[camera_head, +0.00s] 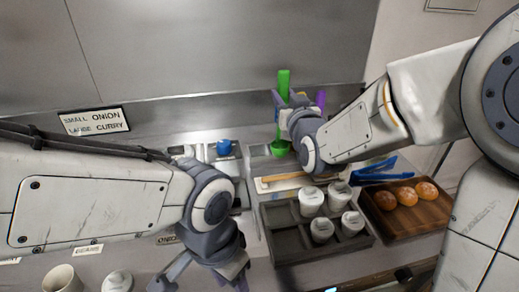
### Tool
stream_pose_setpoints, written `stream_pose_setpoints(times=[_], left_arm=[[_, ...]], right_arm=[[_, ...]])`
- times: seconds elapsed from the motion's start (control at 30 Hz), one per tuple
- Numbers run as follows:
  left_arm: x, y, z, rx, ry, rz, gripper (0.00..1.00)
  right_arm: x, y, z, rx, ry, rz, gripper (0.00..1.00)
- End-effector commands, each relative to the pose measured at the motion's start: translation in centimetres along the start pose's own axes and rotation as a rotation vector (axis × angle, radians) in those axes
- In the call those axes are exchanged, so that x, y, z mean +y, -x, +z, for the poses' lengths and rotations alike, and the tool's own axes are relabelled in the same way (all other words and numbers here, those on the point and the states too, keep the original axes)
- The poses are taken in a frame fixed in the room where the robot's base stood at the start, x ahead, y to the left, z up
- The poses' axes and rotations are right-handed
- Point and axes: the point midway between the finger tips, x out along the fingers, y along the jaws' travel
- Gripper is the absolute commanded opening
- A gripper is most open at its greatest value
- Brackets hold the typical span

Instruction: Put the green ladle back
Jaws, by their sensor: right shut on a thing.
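The green ladle (283,83) is at the back of the counter, upright, with its handle up and its green bowl low. My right gripper (284,104) is shut on the ladle's handle, reaching in from the right. The bowl hangs in front of the back wall, just behind the wooden-handled tool; I cannot tell whether it touches anything. My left gripper (205,279) is low at the front, fingers apart and empty, partly cut off by the bottom edge.
A blue ladle (224,147) is left of the green one. A purple handle (320,99) shows behind my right gripper. A dark tray (290,250) holds several white lidded cups. Blue tongs (375,171) lie near a wooden tray (412,223) with 3 round buns. A sign (94,121) stands at the back left.

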Motion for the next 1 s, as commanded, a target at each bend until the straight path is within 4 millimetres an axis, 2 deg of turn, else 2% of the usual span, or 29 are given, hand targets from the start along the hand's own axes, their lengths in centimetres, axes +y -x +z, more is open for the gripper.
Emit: stream_pose_setpoints(times=[0.17,0.5,0.63,0.87,1.0], left_arm=[[0.0,0.3,0.0,0.000,0.000,0.000,0.50],[0.1,1.8,-0.1,0.000,0.000,0.000,0.50],[0.2,2.3,-0.1,0.000,0.000,0.000,0.50],[0.2,2.6,-0.1,0.000,0.000,0.000,0.50],[0.2,3.1,-0.2,0.000,0.000,0.000,0.50]], right_arm=[[-0.5,-1.2,0.7,-0.002,0.000,-0.002,0.00],[-2.3,-7.7,4.8,-0.003,0.000,0.005,0.00],[-3.0,-9.7,6.0,0.000,0.000,0.005,0.00],[-3.4,-11.0,7.4,-0.001,0.000,0.005,0.00],[-3.4,-11.0,9.5,-0.004,0.000,0.005,0.00]])
